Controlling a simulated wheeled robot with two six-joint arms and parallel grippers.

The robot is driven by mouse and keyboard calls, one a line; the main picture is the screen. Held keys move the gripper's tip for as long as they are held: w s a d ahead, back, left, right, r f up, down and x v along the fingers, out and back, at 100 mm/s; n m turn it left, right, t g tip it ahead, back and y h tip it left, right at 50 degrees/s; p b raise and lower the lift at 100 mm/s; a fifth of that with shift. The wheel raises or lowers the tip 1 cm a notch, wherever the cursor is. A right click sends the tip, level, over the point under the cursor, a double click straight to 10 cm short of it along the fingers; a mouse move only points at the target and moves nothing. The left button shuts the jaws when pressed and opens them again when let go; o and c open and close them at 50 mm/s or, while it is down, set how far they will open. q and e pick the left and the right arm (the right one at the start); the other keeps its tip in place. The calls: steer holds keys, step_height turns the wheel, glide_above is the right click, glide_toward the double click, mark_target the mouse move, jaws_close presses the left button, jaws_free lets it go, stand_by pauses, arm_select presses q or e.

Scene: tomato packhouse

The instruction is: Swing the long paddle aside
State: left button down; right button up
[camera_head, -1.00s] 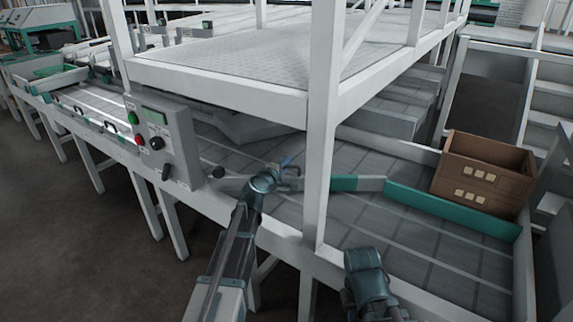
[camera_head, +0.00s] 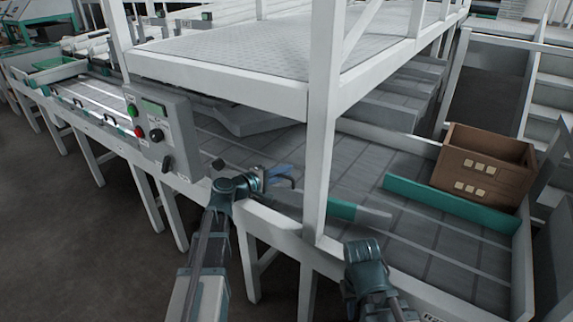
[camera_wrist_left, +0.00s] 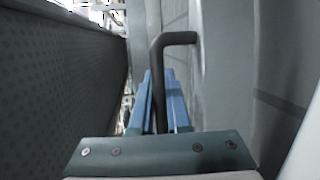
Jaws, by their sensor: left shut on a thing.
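The long paddle (camera_head: 341,208) is a grey bar with a green section. It lies low over the grey sorting bed, slanting from near the control box, behind the white post, to a tip right of the post. My left gripper (camera_head: 282,176) is at the paddle's near part, left of the post. In the left wrist view its blue fingers (camera_wrist_left: 162,100) are shut on a dark bent handle (camera_wrist_left: 172,42). The paddle's pivot is not clear to see. My right arm's end (camera_head: 365,262) is at the bottom, right of the post; its fingertips do not show.
A white post (camera_head: 321,130) and raised deck stand over the bed, close to my left gripper. A grey control box (camera_head: 162,130) is to the left. A fixed green board (camera_head: 450,204) and a brown crate (camera_head: 484,168) are at the right. The tiled bed is otherwise clear.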

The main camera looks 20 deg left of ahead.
arm_select(q)
steer(key=shift+s+a+f+m+g+h, duration=0.1)
steer(key=shift+s+m+g+h, duration=0.3)
steer(key=shift+s, duration=0.35)
steer(key=shift+s+a+r+m+g+h, duration=0.1)
steer(key=shift+s+m+g+h, duration=0.3)
steer(key=shift+s, duration=0.4)
steer(key=shift+s+a+f+m+g+h, duration=0.1)
steer(key=shift+s+m+g+h, duration=0.3)
steer(key=shift+s, duration=0.35)
steer(key=c, duration=1.2)
jaws_free()
steer(key=shift+o, duration=0.2)
steer(key=shift+a, duration=0.1)
steer(key=p+v, duration=0.2)
steer(key=v, duration=1.2)
steer(key=shift+f, duration=0.2)
